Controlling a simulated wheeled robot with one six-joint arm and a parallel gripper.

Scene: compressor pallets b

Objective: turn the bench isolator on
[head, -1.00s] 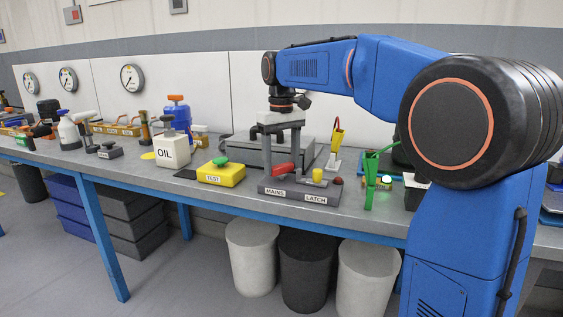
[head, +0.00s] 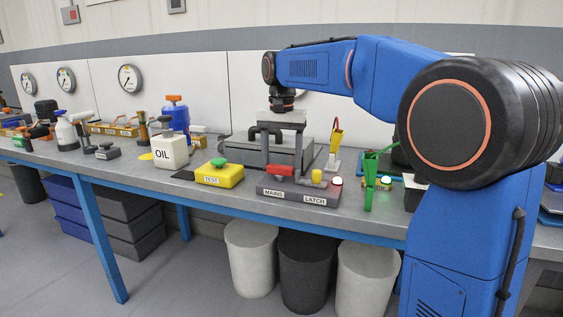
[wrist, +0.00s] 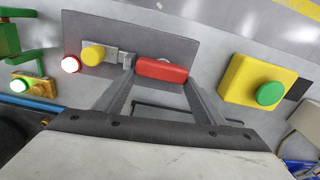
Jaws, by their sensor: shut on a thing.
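The bench isolator is a grey box (head: 318,200) on the front of the bench, with labels MAINS and LATCH. Its red handle (head: 280,170) lies crosswise above the MAINS label; the wrist view shows it as a red bar (wrist: 162,71). A yellow knob (head: 317,175) and a lamp (head: 337,181) are to its right. The lamp glows red-white, also in the wrist view (wrist: 70,64). My gripper (head: 281,167) points down, shut on the red handle, one finger at each end. In the wrist view the fingers (wrist: 160,75) flank the bar.
A yellow TEST box (head: 219,175) with a green button stands left of the isolator. A white OIL can (head: 171,152) is further left. A dark grey case (head: 240,152) lies behind my gripper.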

